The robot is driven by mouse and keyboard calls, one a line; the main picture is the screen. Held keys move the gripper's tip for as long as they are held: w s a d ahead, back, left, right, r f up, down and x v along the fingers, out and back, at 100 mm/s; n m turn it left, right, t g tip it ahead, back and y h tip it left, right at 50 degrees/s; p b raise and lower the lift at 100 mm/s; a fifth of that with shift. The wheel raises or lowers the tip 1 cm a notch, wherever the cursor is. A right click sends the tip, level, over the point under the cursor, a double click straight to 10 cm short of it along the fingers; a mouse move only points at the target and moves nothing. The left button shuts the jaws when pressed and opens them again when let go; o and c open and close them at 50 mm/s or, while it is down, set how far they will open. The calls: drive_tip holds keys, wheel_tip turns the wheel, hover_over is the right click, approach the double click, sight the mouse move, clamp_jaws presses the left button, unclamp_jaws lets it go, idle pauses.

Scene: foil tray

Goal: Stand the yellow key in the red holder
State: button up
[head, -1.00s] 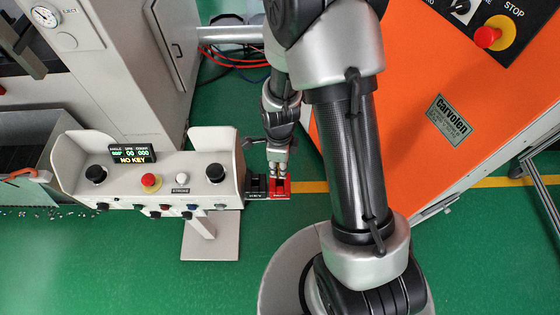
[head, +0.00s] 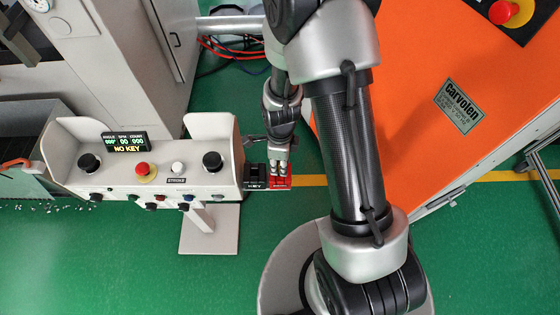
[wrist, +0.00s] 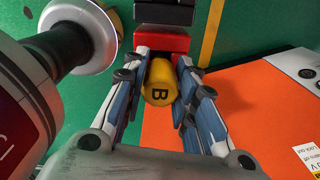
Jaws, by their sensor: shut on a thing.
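The yellow key (wrist: 158,84) shows in the wrist view as a rounded yellow body with a black "B" on its near end. My gripper (wrist: 166,66) is shut on it, one finger on each side. The red holder (wrist: 160,43) is just beyond the key's far end; whether the key is inside it or only against it is hidden. In the head view my gripper (head: 279,168) is right at the red holder (head: 280,184), pointing down at it. The key cannot be made out there.
A black holder (head: 255,176) marked "KEY" sits beside the red one. The control console (head: 165,178) with buttons and a "NO KEY" display (head: 125,142) is to the left. An orange cabinet (head: 420,60) stands to the right. Green floor lies in front.

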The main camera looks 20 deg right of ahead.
drive_tip(key=shift+f, duration=0.4)
drive_tip(key=o, duration=1.2)
drive_tip(key=shift+r, duration=0.1)
wheel_tip(320, 180, up, 12)
drive_tip(key=shift+f, duration=0.1)
